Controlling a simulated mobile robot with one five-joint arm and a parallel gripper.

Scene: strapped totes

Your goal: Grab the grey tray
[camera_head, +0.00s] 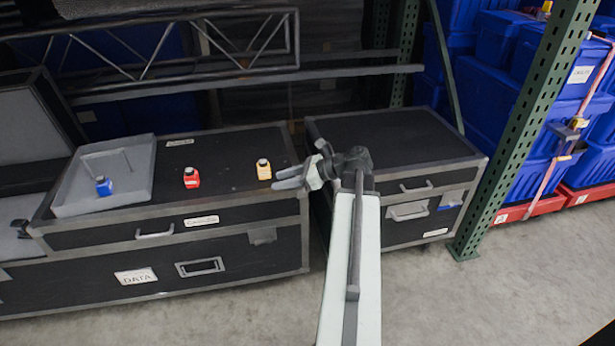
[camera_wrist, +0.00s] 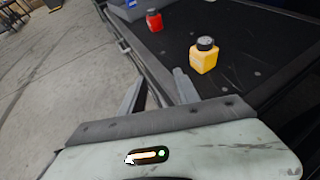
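The grey tray (camera_head: 80,196) lies on the left part of the black case top in the head view, with a blue bottle (camera_head: 103,186) in or in front of it. A corner of something grey at the top of the wrist view (camera_wrist: 128,10) may be the tray. My gripper (camera_head: 277,180) is at the right end of the case top, well to the right of the tray. Its two fingers (camera_wrist: 158,88) are spread apart with nothing between them. A yellow bottle (camera_head: 264,170) stands just beyond the fingers, apart from them; it also shows in the wrist view (camera_wrist: 203,58).
A red bottle (camera_head: 191,178) stands between the tray and the yellow bottle. The black case (camera_head: 245,208) has a raised metal edge. A second case (camera_head: 400,140) stands to the right. A green rack post (camera_head: 520,130) and blue totes (camera_head: 490,85) are farther right. Concrete floor (camera_head: 240,310) is clear in front.

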